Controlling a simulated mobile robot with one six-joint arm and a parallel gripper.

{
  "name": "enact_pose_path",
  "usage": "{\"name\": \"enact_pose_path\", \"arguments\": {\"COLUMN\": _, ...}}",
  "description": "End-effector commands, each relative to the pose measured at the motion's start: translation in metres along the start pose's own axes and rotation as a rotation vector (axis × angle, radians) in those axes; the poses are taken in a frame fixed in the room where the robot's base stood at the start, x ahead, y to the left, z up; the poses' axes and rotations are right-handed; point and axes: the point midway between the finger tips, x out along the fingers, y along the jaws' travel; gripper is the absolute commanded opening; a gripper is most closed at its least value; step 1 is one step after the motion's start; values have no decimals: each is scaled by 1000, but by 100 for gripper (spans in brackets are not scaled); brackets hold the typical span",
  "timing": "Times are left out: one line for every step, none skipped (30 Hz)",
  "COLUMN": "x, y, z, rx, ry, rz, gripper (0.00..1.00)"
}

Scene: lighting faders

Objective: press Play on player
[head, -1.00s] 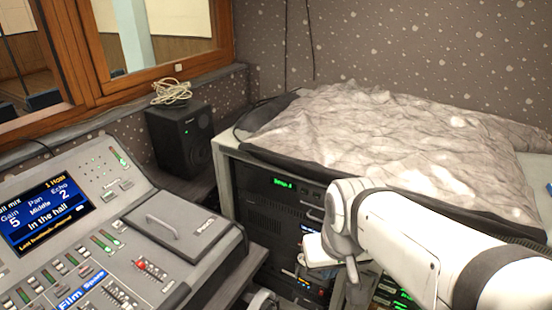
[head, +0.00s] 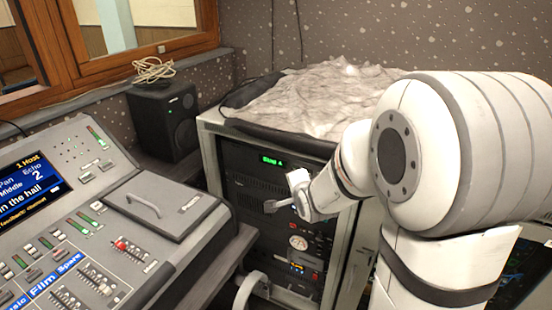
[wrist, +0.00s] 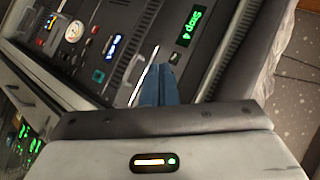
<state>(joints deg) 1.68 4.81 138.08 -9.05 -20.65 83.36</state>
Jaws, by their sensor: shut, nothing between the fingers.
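The player appears to be the rack unit with a green display (head: 272,160) in the head view. In the wrist view this display (wrist: 188,27) reads like "Stop 4". My gripper (head: 272,206) is in front of the rack, a little below the display in the head view. In the wrist view its blue-grey fingertips (wrist: 162,72) are together and empty, beside a light bar on the panel. Whether they touch the panel I cannot tell. I cannot read which control is Play.
The mixing console (head: 120,225) stands on the left, with a black speaker (head: 163,120) behind it. A crumpled light cover (head: 320,95) lies on top of the rack cabinet (head: 212,150). A grey chair-like part (head: 250,290) is low in front.

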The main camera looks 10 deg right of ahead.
Motion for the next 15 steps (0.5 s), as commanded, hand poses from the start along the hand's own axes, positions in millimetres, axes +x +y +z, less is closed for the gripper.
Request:
{"name": "enact_pose_path", "arguments": {"x": 27, "y": 12, "z": 5, "rx": 121, "ry": -5, "rz": -60, "gripper": 0}}
{"name": "enact_pose_path", "arguments": {"x": 37, "y": 11, "z": 6, "rx": 198, "ry": -11, "rz": -105, "gripper": 0}}
{"name": "enact_pose_path", "arguments": {"x": 50, "y": 12, "z": 8, "rx": 296, "ry": -26, "rz": -160, "gripper": 0}}
{"name": "enact_pose_path", "arguments": {"x": 58, "y": 12, "z": 10, "rx": 367, "ry": -40, "rz": -200, "gripper": 0}}
{"name": "enact_pose_path", "arguments": {"x": 66, "y": 13, "z": 12, "rx": 434, "ry": -58, "rz": -236, "gripper": 0}}
{"name": "enact_pose_path", "arguments": {"x": 74, "y": 14, "z": 15, "rx": 517, "ry": -83, "rz": -280, "gripper": 0}}
{"name": "enact_pose_path", "arguments": {"x": 79, "y": 14, "z": 16, "rx": 574, "ry": -103, "rz": -311, "gripper": 0}}
{"name": "enact_pose_path", "arguments": {"x": 83, "y": 14, "z": 18, "rx": 626, "ry": -123, "rz": -338, "gripper": 0}}
{"name": "enact_pose_path", "arguments": {"x": 88, "y": 15, "z": 20, "rx": 689, "ry": -149, "rz": -370, "gripper": 0}}
{"name": "enact_pose_path", "arguments": {"x": 91, "y": 16, "z": 21, "rx": 730, "ry": -167, "rz": -390, "gripper": 0}}
{"name": "enact_pose_path", "arguments": {"x": 93, "y": 16, "z": 22, "rx": 765, "ry": -184, "rz": -409, "gripper": 0}}
{"name": "enact_pose_path", "arguments": {"x": 96, "y": 16, "z": 23, "rx": 804, "ry": -205, "rz": -427, "gripper": 0}}
{"name": "enact_pose_path", "arguments": {"x": 96, "y": 16, "z": 24, "rx": 827, "ry": -217, "rz": -439, "gripper": 0}}
{"name": "enact_pose_path", "arguments": {"x": 97, "y": 16, "z": 24, "rx": 846, "ry": -227, "rz": -447, "gripper": 0}}
{"name": "enact_pose_path", "arguments": {"x": 98, "y": 16, "z": 25, "rx": 865, "ry": -238, "rz": -455, "gripper": 0}}
